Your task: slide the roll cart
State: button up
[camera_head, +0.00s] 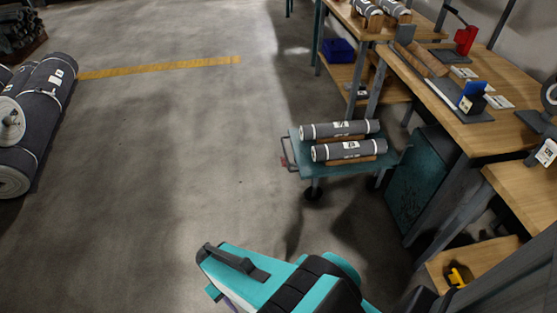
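The roll cart (389,166) is a low teal platform on dark wheels, standing on the floor right of the middle. Two grey rolls with white bands and labels lie on it side by side: a back roll (325,130) and a front roll (330,152), each on a wooden support. My teal and black arm reaches in from the bottom edge. My gripper (229,301) is at its lower left end, mostly hidden, well apart from the cart. Its fingers cannot be made out.
Wooden workbenches (430,92) with tools line the right side, close to the cart. A teal cabinet (420,180) stands right of the cart. Large grey rolls (50,110) lie at the far left. The floor between is clear, with a yellow line (160,68).

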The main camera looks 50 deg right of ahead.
aim_at(308, 169)
jog(key=z, duration=0.15)
jog(key=i, duration=0.95)
jog(key=u, duration=0.05)
